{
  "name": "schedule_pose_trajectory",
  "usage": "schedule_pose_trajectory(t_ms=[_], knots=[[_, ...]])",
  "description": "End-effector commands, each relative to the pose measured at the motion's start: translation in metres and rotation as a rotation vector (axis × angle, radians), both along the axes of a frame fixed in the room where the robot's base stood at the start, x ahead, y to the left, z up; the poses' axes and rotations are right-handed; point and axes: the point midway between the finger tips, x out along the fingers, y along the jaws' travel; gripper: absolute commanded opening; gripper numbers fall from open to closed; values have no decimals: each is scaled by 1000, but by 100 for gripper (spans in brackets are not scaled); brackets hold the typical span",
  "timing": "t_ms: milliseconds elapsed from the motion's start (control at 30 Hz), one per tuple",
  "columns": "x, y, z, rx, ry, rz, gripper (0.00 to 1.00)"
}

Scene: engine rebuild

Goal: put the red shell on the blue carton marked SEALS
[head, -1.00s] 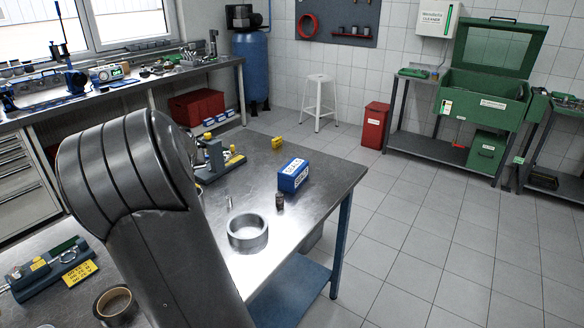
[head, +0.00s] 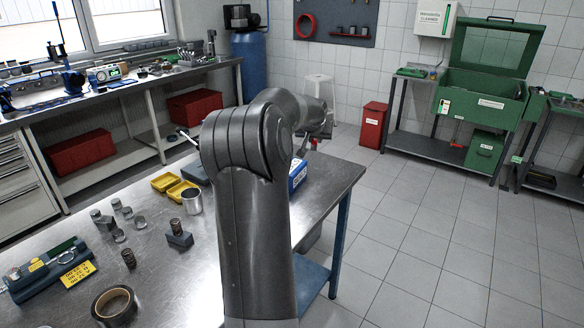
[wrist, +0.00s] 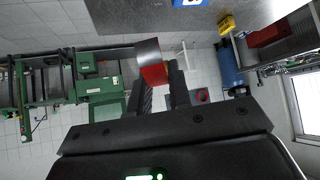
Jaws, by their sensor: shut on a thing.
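The blue carton (head: 298,176) with a white label stands on the metal table near its far right edge, partly hidden behind my arm. Its edge also shows at the top of the wrist view (wrist: 186,3). My gripper (wrist: 160,80) is shut on the red shell (wrist: 151,57), a curved piece with a silvery face and red below it. In the head view a little red of the shell (head: 314,144) shows under my gripper, above and beyond the carton. My arm hides most of the fingers there.
Yellow trays (head: 178,187), a metal cylinder (head: 192,201) and several small engine parts lie on the table left of my arm. A tape roll (head: 115,304) is at the front. A red bin (head: 374,125) stands on the floor beyond. The table's right corner looks clear.

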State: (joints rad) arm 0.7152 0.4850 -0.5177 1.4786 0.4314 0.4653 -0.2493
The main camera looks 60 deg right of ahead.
Motion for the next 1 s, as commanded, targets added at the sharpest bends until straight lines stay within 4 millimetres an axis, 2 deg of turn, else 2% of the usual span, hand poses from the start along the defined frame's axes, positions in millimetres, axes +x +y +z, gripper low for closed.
schedule_pose_trajectory(t_ms=[100,200,267,600,700,800,1000], knots=[[-16,-12,1,2,0,-25,0],[-16,-15,-3,4,1,-32,0],[-8,-14,-8,3,2,-30,0],[67,-7,-53,2,4,-30,0],[82,-6,-62,2,3,-30,0],[91,-5,-67,2,2,-33,0],[94,-5,-80,4,0,-34,0]])
